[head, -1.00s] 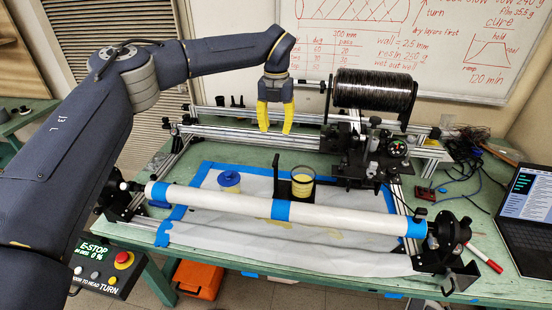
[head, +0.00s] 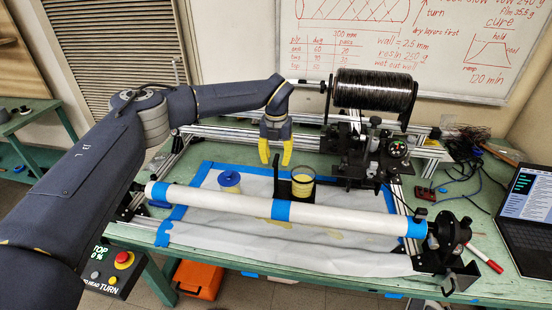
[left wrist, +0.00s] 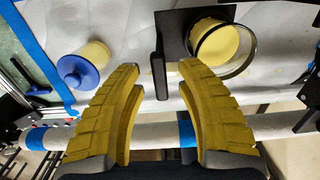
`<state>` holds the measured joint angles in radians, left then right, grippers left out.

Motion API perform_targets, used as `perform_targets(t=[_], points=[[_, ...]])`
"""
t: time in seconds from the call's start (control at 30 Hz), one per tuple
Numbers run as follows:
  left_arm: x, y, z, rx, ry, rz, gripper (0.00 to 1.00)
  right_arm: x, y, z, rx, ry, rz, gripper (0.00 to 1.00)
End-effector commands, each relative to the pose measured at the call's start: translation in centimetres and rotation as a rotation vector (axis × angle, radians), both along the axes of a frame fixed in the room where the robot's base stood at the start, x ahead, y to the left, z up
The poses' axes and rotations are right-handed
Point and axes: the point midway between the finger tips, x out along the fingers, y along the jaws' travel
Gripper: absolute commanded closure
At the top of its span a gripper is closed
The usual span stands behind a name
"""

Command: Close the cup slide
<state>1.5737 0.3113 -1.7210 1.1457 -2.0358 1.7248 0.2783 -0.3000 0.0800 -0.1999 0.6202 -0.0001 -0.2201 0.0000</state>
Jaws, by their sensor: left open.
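The cup slide is a black plate (left wrist: 188,22) with an upright black tab (head: 277,174) at its left; the tab also shows in the left wrist view (left wrist: 158,76). A clear cup (head: 303,184) of yellow resin sits on it, and this cup shows in the left wrist view too (left wrist: 222,44). My left gripper (head: 275,158) is open and empty, pointing down above the tab. In the left wrist view, the tab appears between its yellow fingertips (left wrist: 160,70). I see no contact. The right gripper is in neither view.
A white tube (head: 345,217) with blue tape spans the front of the bench. A blue-lidded pot (head: 229,181) stands left of the slide. The black tow spool (head: 374,92) and its carriage stand behind to the right. Aluminium rails (head: 225,135) run behind.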

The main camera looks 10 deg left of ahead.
Motion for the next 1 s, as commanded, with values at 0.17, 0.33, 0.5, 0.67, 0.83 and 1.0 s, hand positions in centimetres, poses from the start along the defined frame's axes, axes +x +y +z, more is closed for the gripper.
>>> perform_targets(t=[0.17, 0.33, 0.5, 0.67, 0.83, 1.0], points=[[0.00, -0.02, -0.05, 0.000, 0.000, 0.000, 0.64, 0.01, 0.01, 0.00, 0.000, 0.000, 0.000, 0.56], [-0.01, -0.02, -0.05, 0.000, 0.000, 0.000, 0.69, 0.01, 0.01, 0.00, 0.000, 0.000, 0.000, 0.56], [-0.01, -0.02, -0.03, 0.000, 0.000, 0.000, 0.89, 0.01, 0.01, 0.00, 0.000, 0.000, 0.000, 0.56], [-0.02, -0.02, -0.03, 0.000, 0.001, 0.000, 1.00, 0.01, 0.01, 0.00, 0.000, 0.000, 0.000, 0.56], [-0.02, -0.02, -0.04, 0.000, 0.001, 0.000, 1.00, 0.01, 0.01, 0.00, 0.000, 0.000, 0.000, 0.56], [-0.07, 0.02, -0.06, 0.000, 0.001, 0.003, 1.00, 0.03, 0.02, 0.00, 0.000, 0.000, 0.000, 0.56]])
